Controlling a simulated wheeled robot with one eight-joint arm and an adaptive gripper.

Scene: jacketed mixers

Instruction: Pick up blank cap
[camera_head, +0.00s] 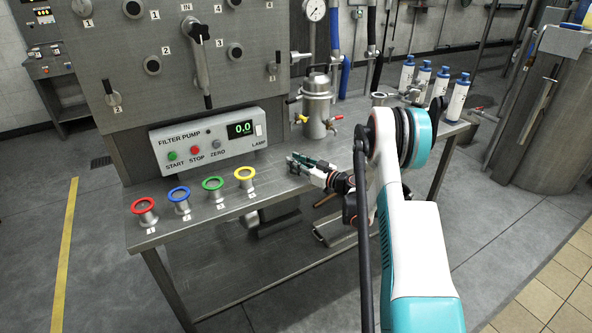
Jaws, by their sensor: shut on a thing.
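My gripper (298,163) is over the steel bench, in front of the steel vessel and to the right of the colored ring ports. Its fingers point left and are shut on a small grey piece, which I take to be the blank cap. The fingers hide most of it, so its shape and markings cannot be made out. I cannot tell whether the piece is clear of the bench top.
The steel bench (222,222) bears red (144,207), blue (179,196), green (213,185) and yellow (244,175) ring ports. Behind are the filter pump box (210,143), the steel vessel (317,106) and, at right, several white bottles (438,85).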

